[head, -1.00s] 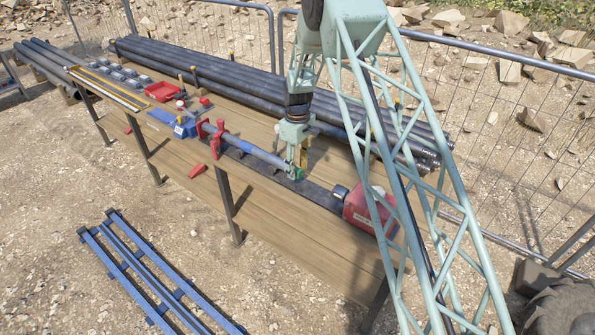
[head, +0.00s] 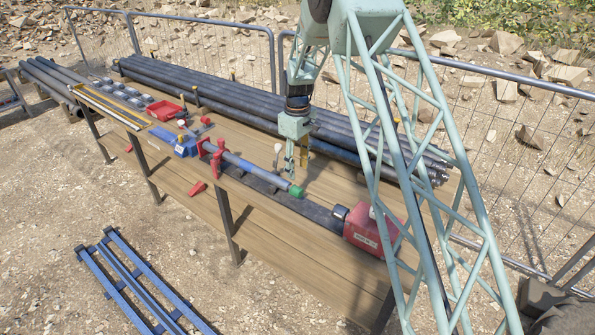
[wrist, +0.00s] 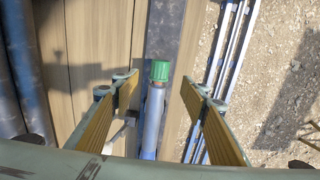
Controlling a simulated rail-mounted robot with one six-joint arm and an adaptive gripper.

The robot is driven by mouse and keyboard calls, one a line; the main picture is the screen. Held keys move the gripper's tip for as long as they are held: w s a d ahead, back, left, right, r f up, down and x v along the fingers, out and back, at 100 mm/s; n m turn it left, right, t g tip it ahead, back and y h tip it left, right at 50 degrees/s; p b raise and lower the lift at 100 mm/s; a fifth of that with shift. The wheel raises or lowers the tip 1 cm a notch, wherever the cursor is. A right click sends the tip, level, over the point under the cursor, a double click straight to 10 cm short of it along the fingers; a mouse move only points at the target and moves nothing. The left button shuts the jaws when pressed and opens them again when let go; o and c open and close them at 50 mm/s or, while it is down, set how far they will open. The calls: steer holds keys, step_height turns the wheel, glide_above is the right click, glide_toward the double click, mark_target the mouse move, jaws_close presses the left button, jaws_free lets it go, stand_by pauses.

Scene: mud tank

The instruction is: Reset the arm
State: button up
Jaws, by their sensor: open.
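My gripper (head: 297,163) hangs above the wooden bench in the head view, just behind a blue-grey pipe (head: 250,169) with a green cap (head: 296,191). In the wrist view my gripper (wrist: 158,95) is open, its two yellow-faced fingers spread wide. The pipe (wrist: 152,118) and green cap (wrist: 160,71) show between and below the fingers, with nothing held. In the head view the pipe's left part rests in a red vise (head: 213,156).
A red machine box (head: 368,232) stands on the bench's right part. Long dark pipes (head: 230,97) lie along the back edge. A red tray (head: 163,110) and blue box (head: 186,146) are at left. Blue rails (head: 140,280) lie on the ground in front. Metal fencing (head: 500,120) stands behind.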

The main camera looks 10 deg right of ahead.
stand_by(0.4)
steer(key=s+d+r+m+t+b, duration=0.1)
steer(key=s+r+m+b, duration=0.1)
steer(key=s+r, duration=1.2)
steer(key=s+d+r+m+t+b, duration=0.1)
steer(key=s+d+r+m+b, duration=0.1)
steer(key=s+r, duration=1.25)
steer(key=s+r+m+t+b, duration=0.1)
steer(key=s+r+m+b, duration=0.3)
steer(key=s, duration=1.3)
steer(key=s+d+f+t, duration=0.1)
steer(key=s+f, duration=0.2)
steer(key=s, duration=1.6)
steer(key=shift+m+b, duration=0.3)
steer(key=shift+b, duration=0.15)
